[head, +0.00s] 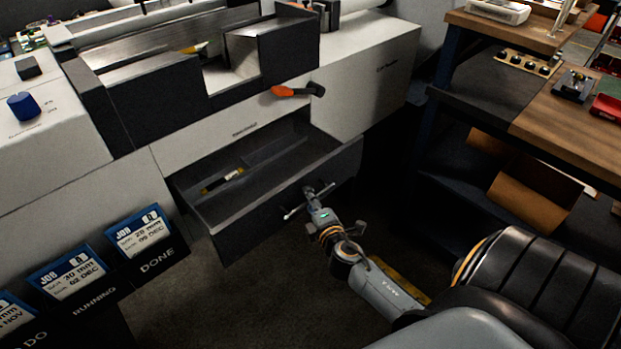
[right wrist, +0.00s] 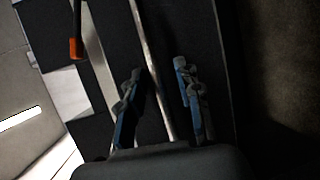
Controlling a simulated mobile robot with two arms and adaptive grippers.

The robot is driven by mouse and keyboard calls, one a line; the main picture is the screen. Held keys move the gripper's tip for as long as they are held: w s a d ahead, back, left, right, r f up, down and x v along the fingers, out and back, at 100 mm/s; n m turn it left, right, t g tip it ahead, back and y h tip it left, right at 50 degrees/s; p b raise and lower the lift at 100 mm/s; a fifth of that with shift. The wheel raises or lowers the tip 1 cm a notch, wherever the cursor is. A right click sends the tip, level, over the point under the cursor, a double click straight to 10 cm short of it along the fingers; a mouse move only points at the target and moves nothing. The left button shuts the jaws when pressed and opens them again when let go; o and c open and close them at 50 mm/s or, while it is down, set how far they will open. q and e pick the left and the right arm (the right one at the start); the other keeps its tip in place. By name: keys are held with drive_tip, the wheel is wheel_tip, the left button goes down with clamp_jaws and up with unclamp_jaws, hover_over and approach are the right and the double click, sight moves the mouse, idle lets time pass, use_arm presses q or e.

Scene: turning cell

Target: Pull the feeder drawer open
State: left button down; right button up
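The feeder drawer (head: 345,170) sticks out of the machine's lower front, visibly open, with its dark inside showing. A thin metal bar handle (head: 293,212) runs along its front panel. My right gripper (head: 312,195) is at this handle. In the right wrist view the handle bar (right wrist: 155,60) passes between the two fingers of the right gripper (right wrist: 158,90), which stand apart with a gap to the bar on each side. My left gripper is in neither view.
A yellow and dark tool (head: 222,180) lies in the drawer. An orange-handled lever (head: 290,91) sits above it. Job card holders (head: 140,235) stand at lower left. A wooden-topped bench (head: 570,115) is at right. The floor before the drawer is clear.

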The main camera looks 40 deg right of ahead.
drive_tip(key=v, duration=1.2)
drive_tip(key=shift+f, duration=0.15)
drive_tip(key=s+a+f+m+g+y, duration=0.1)
drive_tip(key=s+a+f+m+g, duration=0.15)
drive_tip(key=f, duration=0.65)
drive_tip(key=s+a+f+m+g+y, duration=0.1)
drive_tip(key=s+a+f+g, duration=0.15)
drive_tip(key=f, duration=0.65)
drive_tip(key=s+a+f+m+g+y, duration=0.1)
drive_tip(key=s+f+m, duration=0.15)
drive_tip(key=f, duration=0.65)
drive_tip(key=s+a+f+m+g+y, duration=0.1)
drive_tip(key=s+a+f+m+g, duration=0.1)
drive_tip(key=s+f, duration=0.7)
drive_tip(key=s+a+f+m+g, duration=0.3)
drive_tip(key=s+f+g, duration=0.3)
drive_tip(key=s, duration=1)
wheel_tip(320, 180, down, 3)
drive_tip(key=shift+f+m+y, duration=0.1)
drive_tip(key=shift+m+y, duration=0.3)
drive_tip(key=shift+m, duration=0.5)
